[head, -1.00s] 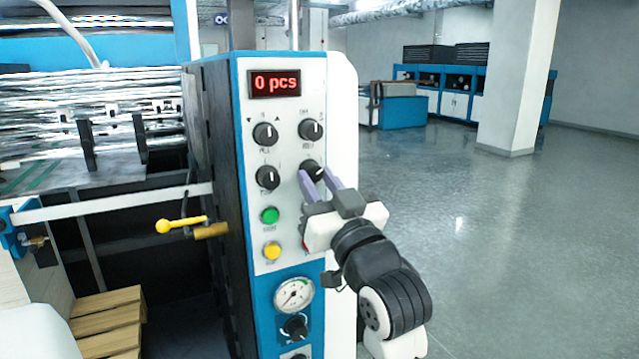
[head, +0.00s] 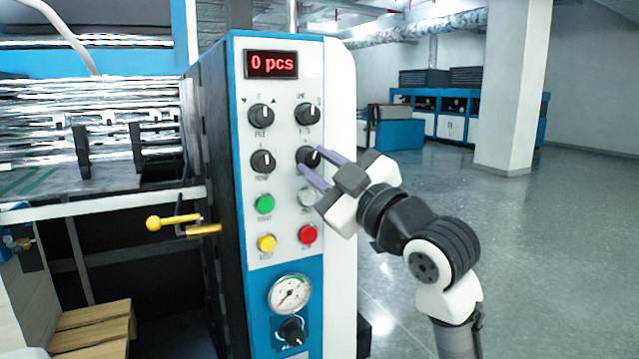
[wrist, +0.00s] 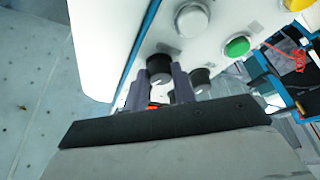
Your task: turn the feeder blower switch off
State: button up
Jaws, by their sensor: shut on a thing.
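The control panel (head: 286,200) has several black rotary knobs with small labels too blurred to read, so I cannot tell by label which is the feeder blower switch. My gripper (head: 311,162) is at the lower right black knob (head: 308,157), with one finger on each side, shut on it. In the wrist view, this knob (wrist: 160,68) sits between the two fingers (wrist: 158,90). The fingers partly cover it in the head view, and its pointer setting is unclear. The lower left knob (head: 263,162) stands apart from the gripper.
Below the held knob are a pale button (head: 307,196) and a red button (head: 307,234). Green (head: 265,204) and yellow (head: 267,243) buttons are to the left. A pressure gauge (head: 289,294) sits lower. The display (head: 271,64) reads 0 pcs. Open floor lies right of the panel.

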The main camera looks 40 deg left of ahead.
jog(key=shift+w+r+n+g+h+b, duration=0.1)
jog(key=shift+n+g+h+b, duration=0.3)
jog(key=shift+n, duration=0.85)
jog(key=shift+n+g+h+b, duration=0.15)
jog(key=shift+n+g, duration=0.45)
jog(key=shift+n, duration=0.65)
jog(key=o, duration=1)
jog(key=d+f+b, duration=0.2)
jog(key=d+b, duration=0.1)
jog(key=d, duration=1)
jog(key=shift+s+d+f+b, duration=0.25)
jog(key=shift+s+d+b, duration=0.05)
jog(key=shift+b, duration=0.05)
